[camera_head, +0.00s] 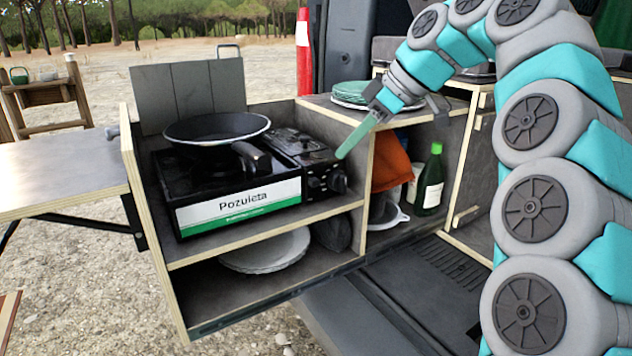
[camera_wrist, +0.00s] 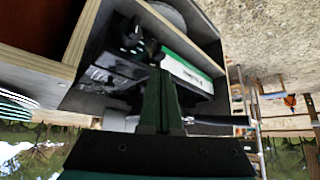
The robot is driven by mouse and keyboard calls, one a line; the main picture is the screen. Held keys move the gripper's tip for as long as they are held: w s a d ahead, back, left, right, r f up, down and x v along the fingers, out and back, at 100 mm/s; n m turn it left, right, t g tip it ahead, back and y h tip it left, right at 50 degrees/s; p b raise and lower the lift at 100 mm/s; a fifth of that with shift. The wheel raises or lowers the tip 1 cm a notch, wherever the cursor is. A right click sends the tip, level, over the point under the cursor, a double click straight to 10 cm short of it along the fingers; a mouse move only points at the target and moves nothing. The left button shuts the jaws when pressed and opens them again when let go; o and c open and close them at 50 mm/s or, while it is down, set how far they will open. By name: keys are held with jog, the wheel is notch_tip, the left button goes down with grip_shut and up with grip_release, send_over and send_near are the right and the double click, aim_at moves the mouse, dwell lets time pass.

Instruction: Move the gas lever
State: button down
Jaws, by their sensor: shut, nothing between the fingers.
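The black camping stove (camera_head: 240,217) with a white and green "Pozuleta" front sits on the upper shelf of the pull-out unit. Its control panel is at the right end, with a dark round knob (camera_head: 337,182) and a smaller dark part, likely the gas lever (camera_head: 314,183), beside it. My gripper (camera_head: 343,154) is shut and empty, its green fingers pointing down-left just above the panel's right end. Contact cannot be told. The wrist view is turned over. There the shut fingers (camera_wrist: 160,72) overlap the stove (camera_wrist: 188,73), near the dark controls (camera_wrist: 134,36); the lever is not clear.
A frying pan (camera_head: 217,128) sits on the stove's burner. A wooden divider (camera_head: 363,190) stands right of the stove. Beyond it are an orange cloth (camera_head: 390,163) and a green bottle (camera_head: 431,183). Stacked plates (camera_head: 358,93) lie on the top behind my gripper.

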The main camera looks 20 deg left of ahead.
aim_at(319, 183)
jog(key=shift+x, duration=3.45)
jog(key=shift+f, duration=0.1)
jog(key=shift+f+b, duration=0.75)
jog(key=shift+b, duration=0.05)
jog(key=shift+r, duration=0.15)
jog(key=d, duration=0.1)
jog(key=d+r, duration=0.1)
jog(key=d, duration=0.1)
jog(key=shift+d+r, duration=0.1)
